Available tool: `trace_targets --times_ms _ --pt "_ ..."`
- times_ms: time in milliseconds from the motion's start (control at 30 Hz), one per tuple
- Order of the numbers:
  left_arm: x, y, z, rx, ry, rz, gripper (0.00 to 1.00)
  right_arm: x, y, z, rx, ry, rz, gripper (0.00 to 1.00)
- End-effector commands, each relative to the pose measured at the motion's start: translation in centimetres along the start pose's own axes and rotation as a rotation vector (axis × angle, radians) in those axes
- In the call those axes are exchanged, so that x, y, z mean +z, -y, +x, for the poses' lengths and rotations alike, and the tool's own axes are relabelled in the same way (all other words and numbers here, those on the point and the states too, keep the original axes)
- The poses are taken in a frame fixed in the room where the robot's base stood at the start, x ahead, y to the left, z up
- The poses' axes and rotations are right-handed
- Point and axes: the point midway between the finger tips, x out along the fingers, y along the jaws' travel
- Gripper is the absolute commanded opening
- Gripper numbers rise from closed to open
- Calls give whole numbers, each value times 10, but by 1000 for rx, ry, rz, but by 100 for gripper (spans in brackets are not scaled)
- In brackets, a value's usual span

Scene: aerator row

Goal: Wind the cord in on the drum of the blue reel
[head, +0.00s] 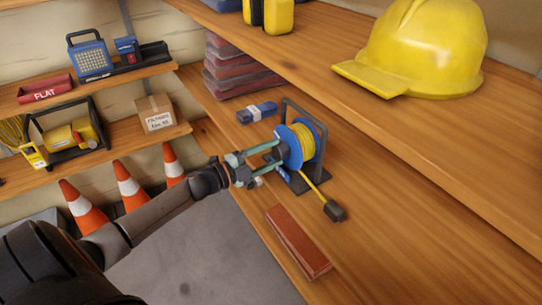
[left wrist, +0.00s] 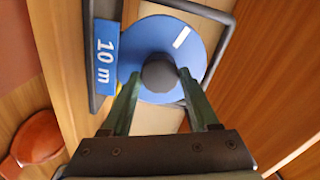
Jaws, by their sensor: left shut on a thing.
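The blue reel (head: 294,136) stands in a black frame (head: 319,128) on the wooden bench, and its blue disc (left wrist: 142,38) with a white stripe faces the left wrist camera. Yellow cord (head: 308,143) is on its drum, and a length runs down to a black plug (head: 335,211) lying on the bench. My left gripper (head: 278,155) is shut on the dark round knob (left wrist: 159,72) at the disc's front, a finger on each side. A blue "10 m" label (left wrist: 105,60) is beside the disc. My right gripper is out of view.
A red-brown brick (head: 298,240) lies on the bench in front of the reel, and a small blue item (head: 258,111) behind it. A raised shelf with a yellow helmet (head: 418,45) is at right. Traffic cones (head: 130,188) stand at left. The bench right of the plug is clear.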

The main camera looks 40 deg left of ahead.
Motion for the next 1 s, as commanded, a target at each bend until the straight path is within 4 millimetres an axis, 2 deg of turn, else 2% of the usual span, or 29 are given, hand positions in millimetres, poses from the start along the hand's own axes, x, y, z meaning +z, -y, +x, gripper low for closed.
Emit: trace_targets --times_ms 400,700,1000 --pt "0 -2 0 -1 -1 397 5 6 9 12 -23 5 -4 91" --pt "0 -3 0 0 -2 682 5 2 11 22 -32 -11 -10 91" --pt "0 -3 0 0 -3 952 5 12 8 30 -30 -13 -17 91"
